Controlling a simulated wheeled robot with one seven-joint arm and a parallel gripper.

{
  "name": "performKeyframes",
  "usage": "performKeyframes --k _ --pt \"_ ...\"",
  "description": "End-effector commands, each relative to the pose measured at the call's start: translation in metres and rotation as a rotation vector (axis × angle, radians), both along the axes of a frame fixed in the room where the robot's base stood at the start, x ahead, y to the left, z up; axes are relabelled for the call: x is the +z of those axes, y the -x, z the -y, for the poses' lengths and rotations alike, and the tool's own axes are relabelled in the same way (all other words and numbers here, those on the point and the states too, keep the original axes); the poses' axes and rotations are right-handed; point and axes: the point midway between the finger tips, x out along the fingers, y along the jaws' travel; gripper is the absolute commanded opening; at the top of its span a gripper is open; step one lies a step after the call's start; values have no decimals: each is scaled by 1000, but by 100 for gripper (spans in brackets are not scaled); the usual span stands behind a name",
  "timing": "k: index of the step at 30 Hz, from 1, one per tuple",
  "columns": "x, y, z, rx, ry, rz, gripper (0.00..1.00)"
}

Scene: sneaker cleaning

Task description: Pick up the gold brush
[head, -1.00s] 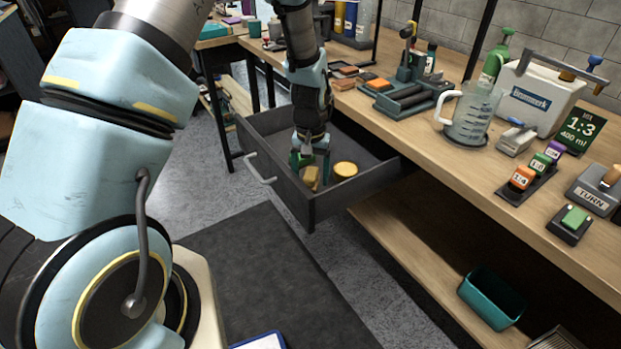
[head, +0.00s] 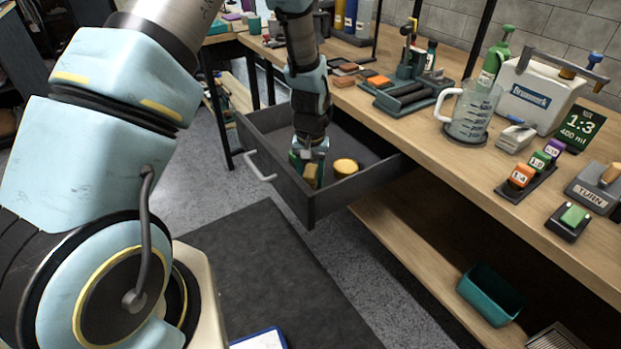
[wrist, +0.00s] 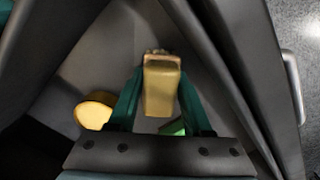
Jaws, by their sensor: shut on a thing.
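The gold brush (head: 311,174) is inside the open grey drawer (head: 310,211), near its front corner. My gripper (head: 308,168) reaches down into the drawer and is shut on the brush. In the wrist view the gold brush (wrist: 161,88) sits between the two teal fingers of my gripper (wrist: 160,100). Whether the brush touches the drawer floor is hard to tell. My fingers partly hide it in the head view.
A round yellow item (head: 345,167) lies in the drawer beside the brush; it also shows in the wrist view (wrist: 94,112). A green item (wrist: 174,128) lies partly behind a finger. The drawer walls surround my gripper closely. The workbench (head: 440,150) is at the right.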

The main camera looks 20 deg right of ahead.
Motion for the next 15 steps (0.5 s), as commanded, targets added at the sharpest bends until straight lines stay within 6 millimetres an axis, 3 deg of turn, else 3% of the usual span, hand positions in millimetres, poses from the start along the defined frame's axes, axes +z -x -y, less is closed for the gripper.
performKeyframes --k 4,15 --pt "0 0 0 0 0 0 0" --pt "4 0 0 0 1 1 0"
